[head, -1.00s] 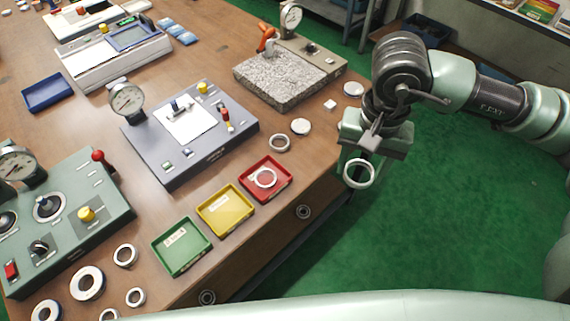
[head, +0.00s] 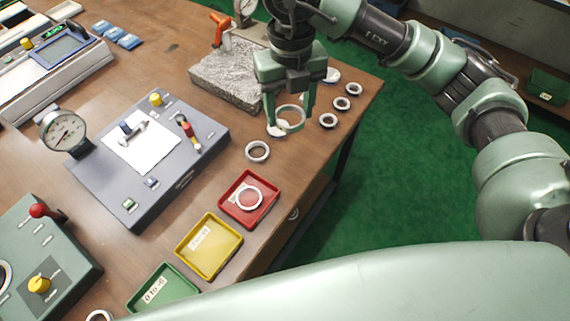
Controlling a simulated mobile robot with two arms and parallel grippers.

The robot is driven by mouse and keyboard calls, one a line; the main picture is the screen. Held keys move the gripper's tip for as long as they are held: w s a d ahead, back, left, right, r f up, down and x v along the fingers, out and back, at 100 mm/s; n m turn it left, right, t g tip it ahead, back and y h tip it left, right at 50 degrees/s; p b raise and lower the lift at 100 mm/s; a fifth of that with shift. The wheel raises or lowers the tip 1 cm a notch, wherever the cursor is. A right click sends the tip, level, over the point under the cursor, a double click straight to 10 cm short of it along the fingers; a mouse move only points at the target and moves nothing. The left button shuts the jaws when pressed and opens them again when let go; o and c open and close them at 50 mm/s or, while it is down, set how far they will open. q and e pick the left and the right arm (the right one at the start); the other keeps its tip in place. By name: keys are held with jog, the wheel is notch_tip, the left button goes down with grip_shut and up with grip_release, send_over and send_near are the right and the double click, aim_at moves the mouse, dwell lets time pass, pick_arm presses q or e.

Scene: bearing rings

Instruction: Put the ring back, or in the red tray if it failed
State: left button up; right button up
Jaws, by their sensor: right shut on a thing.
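My right gripper (head: 288,114) points down over the back right part of the table, shut on a pale metal ring (head: 291,128) between its two fingers. The ring appears above the tabletop, in front of a white disc. The red tray (head: 225,206) lies nearer, below and left of the gripper, with another ring (head: 249,198) in it. A loose ring (head: 257,159) lies between the red tray and the held ring. Several rings, one of them here (head: 328,122), stand in a row right of the gripper. My left gripper is not in view.
A yellow tray (head: 181,259) and a green tray (head: 136,307) line the front edge. A grey dial-gauge device (head: 100,178) stands left. A granite block (head: 226,88) with an orange-handled stand is just behind the gripper. Green floor lies beyond the table's right edge.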

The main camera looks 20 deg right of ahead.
jog(key=shift+w+f+m, duration=0.1)
jog(key=shift+f+m, duration=0.15)
jog(key=shift+m, duration=0.05)
jog(key=p, duration=0.2)
send_near(288, 172)
notch_tip(288, 172, down, 6)
jog(key=shift+r, duration=0.25)
jog(key=shift+f, duration=0.55)
jog(key=o, duration=1)
jog(key=shift+f, duration=0.15)
jog(key=o, duration=0.5)
jog(key=shift+c, duration=0.2)
